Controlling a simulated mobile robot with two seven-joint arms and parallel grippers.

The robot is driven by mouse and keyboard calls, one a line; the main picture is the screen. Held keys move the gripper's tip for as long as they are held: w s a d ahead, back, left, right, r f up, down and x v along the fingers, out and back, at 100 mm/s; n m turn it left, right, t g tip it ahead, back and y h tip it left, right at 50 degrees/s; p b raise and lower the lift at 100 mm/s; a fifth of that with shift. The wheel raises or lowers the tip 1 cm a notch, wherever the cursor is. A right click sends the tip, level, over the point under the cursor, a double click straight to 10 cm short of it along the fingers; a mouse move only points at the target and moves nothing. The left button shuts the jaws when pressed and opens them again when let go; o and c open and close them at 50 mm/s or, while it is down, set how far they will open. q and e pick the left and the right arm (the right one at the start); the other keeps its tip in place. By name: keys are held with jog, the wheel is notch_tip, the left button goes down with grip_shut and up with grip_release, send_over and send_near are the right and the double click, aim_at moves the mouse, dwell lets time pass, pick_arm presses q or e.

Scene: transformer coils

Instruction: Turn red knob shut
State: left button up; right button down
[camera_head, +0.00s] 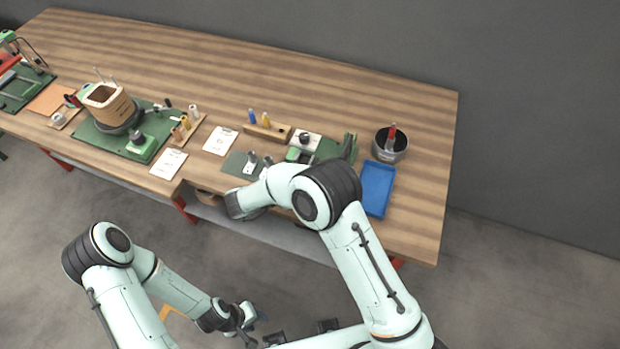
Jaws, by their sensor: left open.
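A small upright red part (392,130) stands at a dark round pot (401,146) near the right end of the workbench. I cannot tell whether this is the red knob, or how it is turned. My left gripper (248,319) is open and empty, low in front of the bench and well apart from the pot. My right arm (360,260) reaches up over the bench's front edge, to the left of the pot. Its gripper cannot be made out behind the arm.
A blue tray (378,187) lies in front of the pot. A wooden-looking coil (108,103) stands on a green mat at the left. White papers (220,140) and a wooden tool block (267,129) lie mid-bench. The back of the wooden bench (250,70) is clear.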

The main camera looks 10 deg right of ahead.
jog(key=shift+w+r+m, duration=0.1)
jog(key=shift+m, duration=0.2)
jog(key=c, duration=0.8)
grip_release()
jog(key=v, duration=1.3)
jog(key=shift+a, duration=0.2)
